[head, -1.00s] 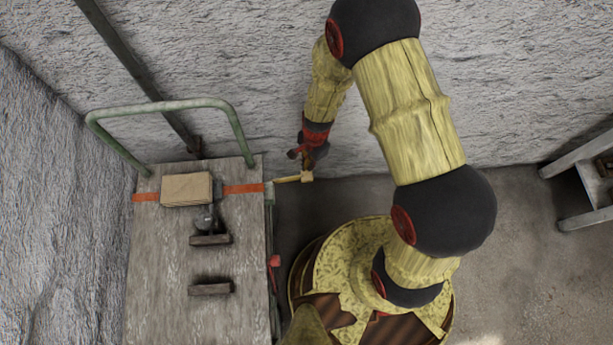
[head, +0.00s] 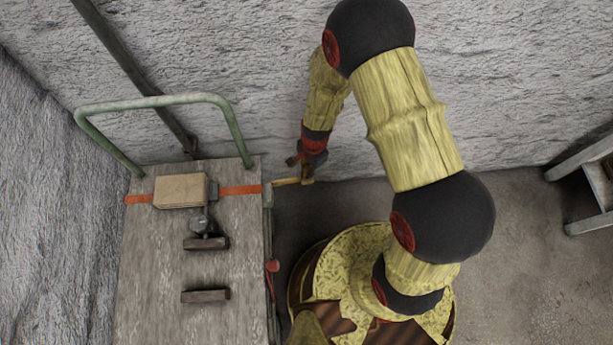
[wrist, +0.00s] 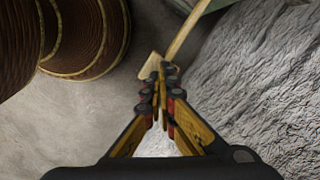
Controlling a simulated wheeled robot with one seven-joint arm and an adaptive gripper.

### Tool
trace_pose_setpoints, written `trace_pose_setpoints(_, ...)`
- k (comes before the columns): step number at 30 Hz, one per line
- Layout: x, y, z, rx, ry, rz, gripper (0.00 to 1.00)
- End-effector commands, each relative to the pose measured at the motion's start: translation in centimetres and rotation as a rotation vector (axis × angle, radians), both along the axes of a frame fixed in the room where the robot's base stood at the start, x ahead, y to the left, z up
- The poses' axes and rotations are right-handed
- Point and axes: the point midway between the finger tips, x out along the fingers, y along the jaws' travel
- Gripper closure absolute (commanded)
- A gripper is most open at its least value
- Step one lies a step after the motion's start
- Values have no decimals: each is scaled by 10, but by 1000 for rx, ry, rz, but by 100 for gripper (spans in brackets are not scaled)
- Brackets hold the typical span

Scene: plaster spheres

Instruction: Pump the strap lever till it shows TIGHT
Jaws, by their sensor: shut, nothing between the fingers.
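The strap lever (head: 286,182) is a thin tan-yellow bar with a wider crosspiece at its outer end. It sticks out to the right from the cart's edge, level with the orange strap (head: 240,190). The strap crosses a tan block (head: 182,190) on the wooden cart top (head: 155,260). My gripper (head: 304,168) is at the lever's outer end. In the wrist view my gripper (wrist: 164,72) has its fingertips together, close to the crosspiece of the lever (wrist: 184,38). I cannot tell whether they touch. No TIGHT marking can be read.
A green tube handle (head: 160,101) rises at the cart's far end, near the rough grey wall (head: 260,120). Two dark blocks lie on the cart, the nearer one (head: 205,296) bare. A small red part (head: 272,266) is on the cart's right side. A grey stand (head: 585,185) is far right.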

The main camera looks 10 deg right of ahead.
Motion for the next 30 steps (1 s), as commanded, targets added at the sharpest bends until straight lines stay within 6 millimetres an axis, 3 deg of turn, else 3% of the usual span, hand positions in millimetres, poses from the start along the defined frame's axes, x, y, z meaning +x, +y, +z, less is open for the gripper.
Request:
trace_pose_setpoints(3, -1, 0, -18, 0, 1, 1, 100)
trace_pose_setpoints(9, -1, 0, -32, -1, 2, 1, 100)
trace_pose_setpoints(22, 0, -1, -30, -1, 2, 0, 100)
trace_pose_setpoints(30, 16, -24, -19, 0, 0, -2, 100)
